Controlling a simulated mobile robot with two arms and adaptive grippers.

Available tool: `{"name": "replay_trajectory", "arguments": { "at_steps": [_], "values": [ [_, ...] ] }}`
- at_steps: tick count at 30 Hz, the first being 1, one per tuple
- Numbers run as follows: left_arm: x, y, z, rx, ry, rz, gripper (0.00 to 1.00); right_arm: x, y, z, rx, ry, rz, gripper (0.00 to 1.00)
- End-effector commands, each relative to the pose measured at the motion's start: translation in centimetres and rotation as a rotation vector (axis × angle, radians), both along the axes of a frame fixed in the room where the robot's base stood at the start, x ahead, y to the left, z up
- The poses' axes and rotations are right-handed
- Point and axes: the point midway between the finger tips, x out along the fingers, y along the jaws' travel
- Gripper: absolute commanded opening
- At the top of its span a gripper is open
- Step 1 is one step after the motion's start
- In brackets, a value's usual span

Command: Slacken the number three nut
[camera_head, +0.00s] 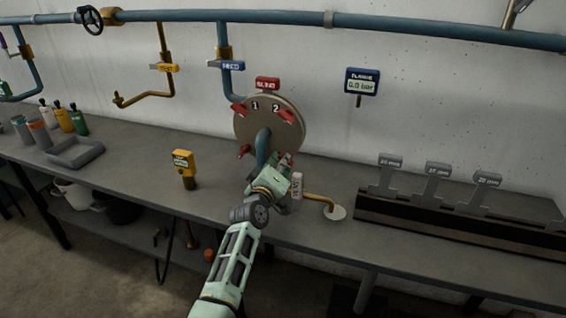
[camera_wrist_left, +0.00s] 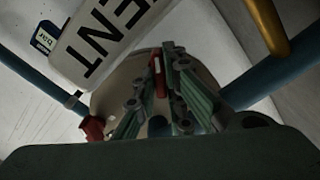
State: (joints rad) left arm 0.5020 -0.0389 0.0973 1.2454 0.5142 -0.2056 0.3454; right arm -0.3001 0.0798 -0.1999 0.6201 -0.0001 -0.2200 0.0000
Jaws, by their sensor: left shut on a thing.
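A round grey-brown flange (camera_head: 268,116) stands at the wall with numbers 1 and 2 marked on its upper face. Red nuts with handles sit beside 1 (camera_head: 244,108) and 2 (camera_head: 286,115), and another red nut (camera_head: 243,151) is at the lower left. My left gripper (camera_head: 285,168) is at the flange's lower right, shut on a red nut there. In the left wrist view this red nut (camera_wrist_left: 158,75) shows between the fingers (camera_wrist_left: 160,95). Its number is hidden. Another red nut (camera_wrist_left: 92,128) shows at left. My right gripper is in neither view.
A white vent tag (camera_head: 297,186) and brass pipe (camera_head: 320,197) are close right of my gripper; the tag also looms in the wrist view (camera_wrist_left: 100,40). A gauge reads 0.0 bar (camera_head: 361,84). A yellow meter (camera_head: 184,168) and a rack of spanners (camera_head: 450,225) stand on the bench.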

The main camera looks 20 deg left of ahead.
Motion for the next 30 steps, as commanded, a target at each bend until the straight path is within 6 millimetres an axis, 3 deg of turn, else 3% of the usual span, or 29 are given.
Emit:
{"name": "replay_trajectory", "arguments": {
  "at_steps": [12, 13, 18, 30],
  "values": [
    [-0.01, 0.02, -0.07, -0.006, 0.002, 0.0, 0.0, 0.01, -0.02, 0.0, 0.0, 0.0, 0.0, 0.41],
    [-0.01, 0.02, -0.07, -0.005, 0.002, 0.0, 0.13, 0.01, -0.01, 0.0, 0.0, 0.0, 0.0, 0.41],
    [-0.01, 0.02, -0.06, -0.005, 0.002, 0.0, 0.28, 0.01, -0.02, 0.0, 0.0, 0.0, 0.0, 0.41],
    [-0.35, -0.01, -0.09, -0.005, 0.002, 0.0, 0.29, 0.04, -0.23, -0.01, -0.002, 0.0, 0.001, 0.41]
  ]
}}
